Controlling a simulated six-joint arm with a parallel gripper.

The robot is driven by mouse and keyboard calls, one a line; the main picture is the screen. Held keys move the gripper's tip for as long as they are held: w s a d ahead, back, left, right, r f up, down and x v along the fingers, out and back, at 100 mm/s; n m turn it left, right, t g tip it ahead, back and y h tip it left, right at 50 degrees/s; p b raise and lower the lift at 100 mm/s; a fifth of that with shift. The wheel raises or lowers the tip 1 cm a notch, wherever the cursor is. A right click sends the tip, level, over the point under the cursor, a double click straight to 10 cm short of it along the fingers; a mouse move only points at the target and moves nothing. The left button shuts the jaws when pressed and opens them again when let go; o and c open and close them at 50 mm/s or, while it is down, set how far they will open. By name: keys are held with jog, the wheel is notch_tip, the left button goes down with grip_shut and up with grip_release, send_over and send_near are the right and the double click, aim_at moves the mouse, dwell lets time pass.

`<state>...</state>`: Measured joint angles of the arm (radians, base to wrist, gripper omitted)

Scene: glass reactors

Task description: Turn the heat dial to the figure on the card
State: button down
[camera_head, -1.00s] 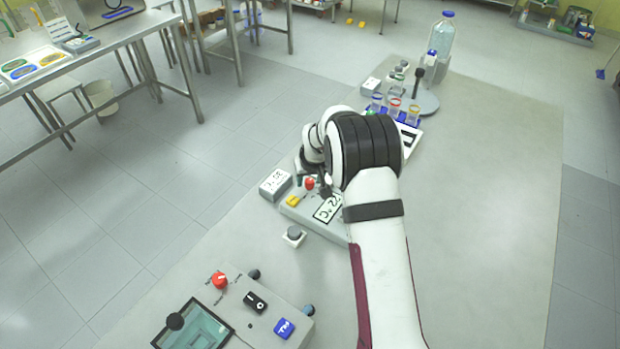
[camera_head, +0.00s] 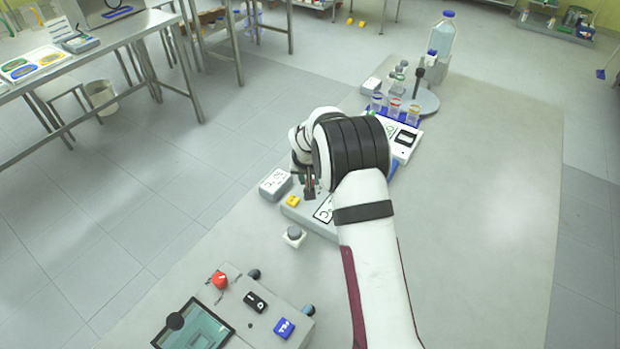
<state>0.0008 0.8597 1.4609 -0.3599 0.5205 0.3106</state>
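The heating unit (camera_head: 317,226), a low grey box with a yellow switch (camera_head: 292,201) and a white °C label (camera_head: 324,208), lies partly under my arm. Its red dial is hidden now behind my gripper. My gripper (camera_head: 309,192) points down at the dial's place, at the unit's far left part. Its fingertips are small and dark, and I cannot tell whether they are open or touch the dial. A grey block with a white card (camera_head: 275,183) stands just left of the unit. Its figure appears upside down, ends in °C, and is too small to read surely.
A control panel (camera_head: 234,309) with a screen and knobs lies at the front left. A small grey button box (camera_head: 293,236) sits before the unit. Behind my arm are a white device (camera_head: 402,142), several vials, and a bottle (camera_head: 440,40). The bench's right side is clear.

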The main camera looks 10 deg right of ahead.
jog(key=m, duration=0.2)
jog(key=m+g+h, duration=0.1)
jog(key=m, duration=0.1)
jog(key=shift+a+m+h, duration=0.15)
jog(key=shift+m+h, duration=0.15)
dwell(0.4)
jog(key=c, duration=0.6)
grip_release()
jog(key=v, duration=1.5)
jog(key=shift+a+r, duration=0.15)
jog(key=shift+r, duration=0.2)
